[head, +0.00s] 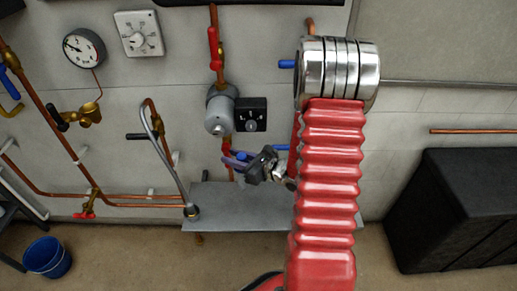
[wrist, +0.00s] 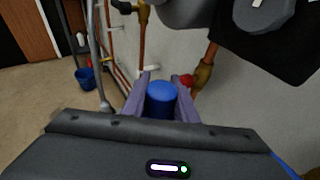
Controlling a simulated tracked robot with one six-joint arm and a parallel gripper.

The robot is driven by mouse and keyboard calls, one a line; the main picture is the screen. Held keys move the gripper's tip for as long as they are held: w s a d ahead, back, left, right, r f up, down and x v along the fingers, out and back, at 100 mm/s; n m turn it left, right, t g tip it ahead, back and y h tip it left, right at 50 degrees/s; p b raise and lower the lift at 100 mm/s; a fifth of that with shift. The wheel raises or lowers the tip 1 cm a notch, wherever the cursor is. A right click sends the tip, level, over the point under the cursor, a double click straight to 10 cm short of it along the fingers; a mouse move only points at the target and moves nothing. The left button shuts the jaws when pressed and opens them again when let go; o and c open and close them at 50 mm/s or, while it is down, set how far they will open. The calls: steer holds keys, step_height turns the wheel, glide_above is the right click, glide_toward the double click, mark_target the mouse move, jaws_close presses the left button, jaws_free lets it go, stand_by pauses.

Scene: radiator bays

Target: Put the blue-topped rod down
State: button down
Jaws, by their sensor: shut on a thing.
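My gripper (head: 234,158) is in the middle of the head view, in front of the wall pipes and above a grey shelf (head: 212,213). Its purple fingers are shut on the blue-topped rod. In the wrist view the rod's round blue top (wrist: 162,97) sits between the two fingertips, seen from above. The rod's lower part is hidden in both views, so I cannot tell whether it touches anything. In the head view the rod is too small to make out clearly.
A grey pump (head: 219,112) with a black box is on the wall just above my gripper. A blue bucket (head: 47,257) stands on the floor at left. A black cabinet (head: 455,205) fills the right.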

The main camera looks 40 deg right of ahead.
steer(key=a+f+n+g+y, duration=0.1)
steer(key=a+f, duration=0.3)
steer(key=a, duration=1.2)
steer(key=shift+w+f+n+y, duration=0.15)
steer(key=shift+w+n+y, duration=0.3)
steer(key=shift+n+y, duration=0.05)
steer(key=shift+d, duration=0.15)
